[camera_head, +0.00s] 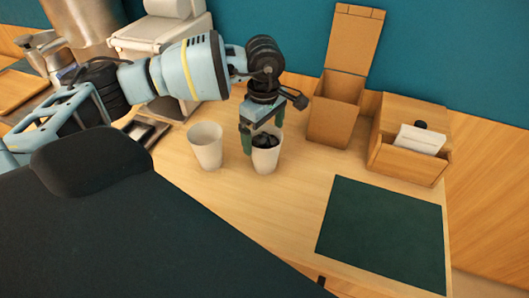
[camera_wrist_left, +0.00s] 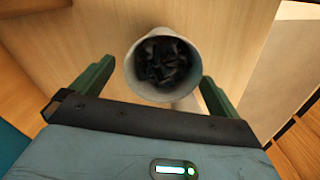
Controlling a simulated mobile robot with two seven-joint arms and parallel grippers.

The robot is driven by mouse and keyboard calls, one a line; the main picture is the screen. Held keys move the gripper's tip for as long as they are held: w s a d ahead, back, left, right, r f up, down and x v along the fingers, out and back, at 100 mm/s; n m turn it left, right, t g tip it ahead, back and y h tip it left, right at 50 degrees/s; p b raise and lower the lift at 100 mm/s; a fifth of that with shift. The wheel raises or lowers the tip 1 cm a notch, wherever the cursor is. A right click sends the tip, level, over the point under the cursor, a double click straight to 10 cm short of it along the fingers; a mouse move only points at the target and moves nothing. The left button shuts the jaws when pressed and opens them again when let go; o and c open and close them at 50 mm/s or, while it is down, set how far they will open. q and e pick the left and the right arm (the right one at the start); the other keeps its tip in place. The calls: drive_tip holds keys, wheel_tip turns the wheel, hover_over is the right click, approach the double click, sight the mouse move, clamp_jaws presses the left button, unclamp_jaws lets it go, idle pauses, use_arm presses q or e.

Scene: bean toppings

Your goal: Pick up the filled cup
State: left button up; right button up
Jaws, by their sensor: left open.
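The filled cup (camera_head: 265,158) is white, stands upright on the wooden counter and holds dark pieces. My left gripper (camera_head: 262,135) is open and points down at it, with its green fingers to either side of the cup. In the left wrist view the filled cup (camera_wrist_left: 162,66) lies between the two open green fingers (camera_wrist_left: 155,85), with a gap on each side. A second white cup (camera_head: 206,147) stands to its left in the head view; its inside looks empty. My right gripper is in neither view.
A tall open wooden box (camera_head: 335,118) and a wooden holder with white paper (camera_head: 405,165) stand at the back right. A dark green mat (camera_head: 385,232) lies bare at the front right of the counter (camera_head: 290,205). A white machine (camera_head: 160,38) stands at the back left.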

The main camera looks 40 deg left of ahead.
sight(265, 144)
use_arm(q)
drive_tip(key=shift+s+d+f, duration=0.1)
drive_tip(key=shift+d+f, duration=0.05)
drive_tip(key=shift+f, duration=0.95)
drive_tip(key=shift+s+d+f, duration=0.1)
drive_tip(key=shift+f, duration=0.95)
drive_tip(key=c, duration=1.3)
drive_tip(key=shift+w, duration=0.1)
